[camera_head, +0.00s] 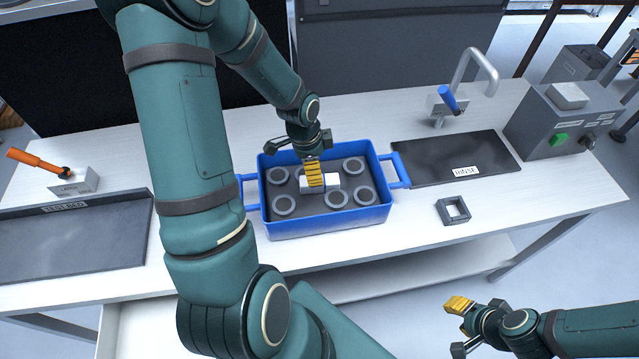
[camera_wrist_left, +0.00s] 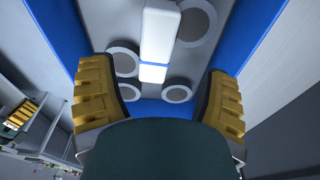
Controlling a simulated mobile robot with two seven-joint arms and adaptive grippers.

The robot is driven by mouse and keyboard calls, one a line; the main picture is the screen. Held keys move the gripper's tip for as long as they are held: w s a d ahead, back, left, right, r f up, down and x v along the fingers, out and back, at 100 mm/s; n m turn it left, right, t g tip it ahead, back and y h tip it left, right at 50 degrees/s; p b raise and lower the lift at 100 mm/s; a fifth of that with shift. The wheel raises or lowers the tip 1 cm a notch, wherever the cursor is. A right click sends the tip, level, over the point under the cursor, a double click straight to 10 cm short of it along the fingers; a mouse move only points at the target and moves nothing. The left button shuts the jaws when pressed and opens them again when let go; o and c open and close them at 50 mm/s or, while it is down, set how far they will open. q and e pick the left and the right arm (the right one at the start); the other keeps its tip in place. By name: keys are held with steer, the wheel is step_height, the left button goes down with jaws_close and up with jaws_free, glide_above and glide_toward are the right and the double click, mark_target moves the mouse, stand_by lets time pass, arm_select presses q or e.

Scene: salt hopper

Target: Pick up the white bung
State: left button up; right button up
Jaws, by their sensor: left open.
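The white bung (camera_head: 333,181) lies on its side among grey rings in the blue crate (camera_head: 325,226). My left gripper (camera_head: 313,173) is over the crate, its yellow fingers pointing down and hiding part of the bung. In the left wrist view the bung (camera_wrist_left: 160,35) runs away from me, with a thin blue band near its close end. The open fingers (camera_wrist_left: 160,95) stand wide apart on either side of its line, with nothing between them. My right gripper (camera_head: 459,322) hangs in front of the bench at lower right, away from the crate; its jaw gap is unclear.
Several grey rings (camera_head: 284,205) lie around the bung. Right of the crate are a dark RINSE plate (camera_head: 440,160), a tap (camera_head: 474,62), a square grey frame (camera_head: 453,210) and a grey box with a green switch (camera_head: 560,139). An orange-handled lever (camera_head: 38,160) stands at left.

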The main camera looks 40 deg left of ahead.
arm_select(q)
steer(key=shift+w+d+f, duration=0.1)
steer(key=shift+d+f, duration=0.1)
steer(key=shift+f, duration=0.8)
steer(key=shift+w+d+f, duration=0.15)
steer(key=shift+d+f, duration=0.1)
steer(key=shift+f, duration=0.75)
steer(key=shift+w+d+f, duration=0.1)
steer(key=shift+d+f, duration=0.1)
steer(key=shift+f, duration=0.8)
steer(key=c, duration=1.3)
